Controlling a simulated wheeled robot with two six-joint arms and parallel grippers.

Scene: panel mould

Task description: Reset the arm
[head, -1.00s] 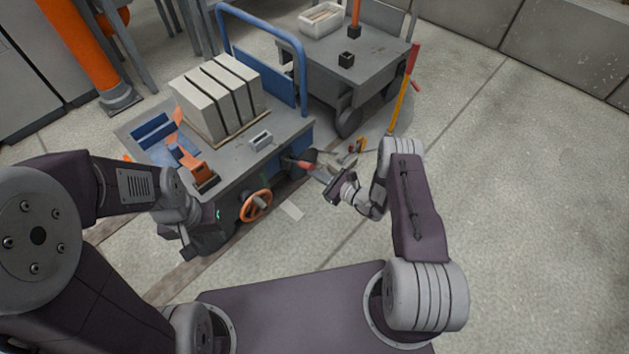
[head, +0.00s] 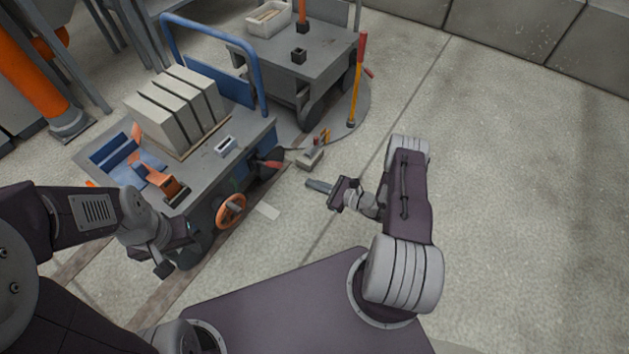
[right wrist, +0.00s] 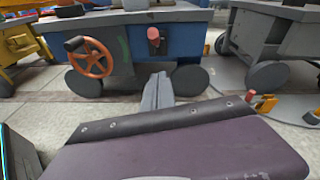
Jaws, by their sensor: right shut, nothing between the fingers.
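My right gripper (head: 320,187) is shut and empty over the bare floor, to the right of the blue-and-grey cart (head: 222,165). In the right wrist view its closed fingers (right wrist: 158,92) point at the cart's side, with a gap of floor between. My left gripper (head: 166,262) is low at the near left side of the cart, partly dark and overlapped by its own wrist. I cannot tell whether its fingers are open or shut.
The cart carries pale blocks (head: 180,108), an orange clamp (head: 160,182) and a small grey block (head: 224,146). An orange handwheel (head: 230,209) sticks out from its side. A second grey cart (head: 318,62) stands behind, beside a red-and-yellow lever (head: 357,80). Floor on the right is clear.

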